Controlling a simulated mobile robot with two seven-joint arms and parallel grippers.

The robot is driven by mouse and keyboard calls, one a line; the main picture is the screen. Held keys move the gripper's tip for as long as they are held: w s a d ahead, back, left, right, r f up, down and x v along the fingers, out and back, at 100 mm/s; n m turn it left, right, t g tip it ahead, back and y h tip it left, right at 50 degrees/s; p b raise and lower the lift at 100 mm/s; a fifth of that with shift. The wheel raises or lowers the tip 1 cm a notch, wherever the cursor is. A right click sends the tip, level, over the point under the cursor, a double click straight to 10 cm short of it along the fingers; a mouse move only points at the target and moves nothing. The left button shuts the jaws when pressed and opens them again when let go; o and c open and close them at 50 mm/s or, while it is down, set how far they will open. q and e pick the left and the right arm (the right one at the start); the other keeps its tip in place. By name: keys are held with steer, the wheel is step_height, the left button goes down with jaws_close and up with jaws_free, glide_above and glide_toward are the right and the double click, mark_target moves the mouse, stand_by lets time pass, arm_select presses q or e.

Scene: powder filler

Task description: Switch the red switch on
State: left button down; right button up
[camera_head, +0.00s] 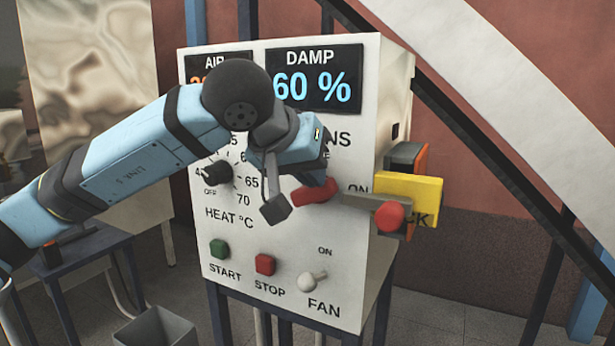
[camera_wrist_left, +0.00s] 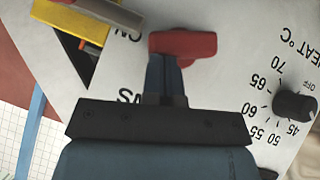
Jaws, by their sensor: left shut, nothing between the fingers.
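The red switch (camera_head: 315,192) is a red handle on the front panel of the pale control box (camera_head: 240,305). Its handle lies roughly sideways, with the label ON to its right and a label ending in "NS" above, partly hidden by my arm. My left gripper (camera_head: 318,178) is just above the handle, its fingertips mostly hidden in the head view. In the left wrist view the shut, empty fingers (camera_wrist_left: 163,68) reach the edge of the red handle (camera_wrist_left: 183,43). I cannot tell whether they touch. My right gripper is not in view.
A grey lever (camera_head: 350,200) with a red knob (camera_head: 390,215) and a yellow block (camera_head: 425,190) stand out on the right. Heat knob (camera_head: 217,172), green START (camera_head: 219,250), red STOP (camera_head: 265,264) and fan toggle (camera_head: 313,281) share the panel. A grey bin (camera_head: 155,330) is below.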

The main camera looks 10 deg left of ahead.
arm_select(q)
steer(key=shift+s+d+f+m+y+b, duration=0.15)
steer(key=shift+d+f+m+y+b, duration=0.2)
steer(key=shift+y+b, duration=0.4)
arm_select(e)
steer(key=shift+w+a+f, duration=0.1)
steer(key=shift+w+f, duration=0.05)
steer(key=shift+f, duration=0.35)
arm_select(q)
steer(key=shift+d+b, duration=0.25)
steer(key=shift+b, duration=0.1)
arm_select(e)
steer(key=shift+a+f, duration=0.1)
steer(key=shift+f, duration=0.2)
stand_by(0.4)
arm_select(q)
steer(key=shift+s+r, duration=0.1)
steer(key=shift+r, duration=0.3)
steer(key=w+r+v, duration=0.1)
steer(key=v, duration=1.1)
steer(key=shift+w+r+p, duration=0.15)
steer(key=shift+p, duration=0.25)
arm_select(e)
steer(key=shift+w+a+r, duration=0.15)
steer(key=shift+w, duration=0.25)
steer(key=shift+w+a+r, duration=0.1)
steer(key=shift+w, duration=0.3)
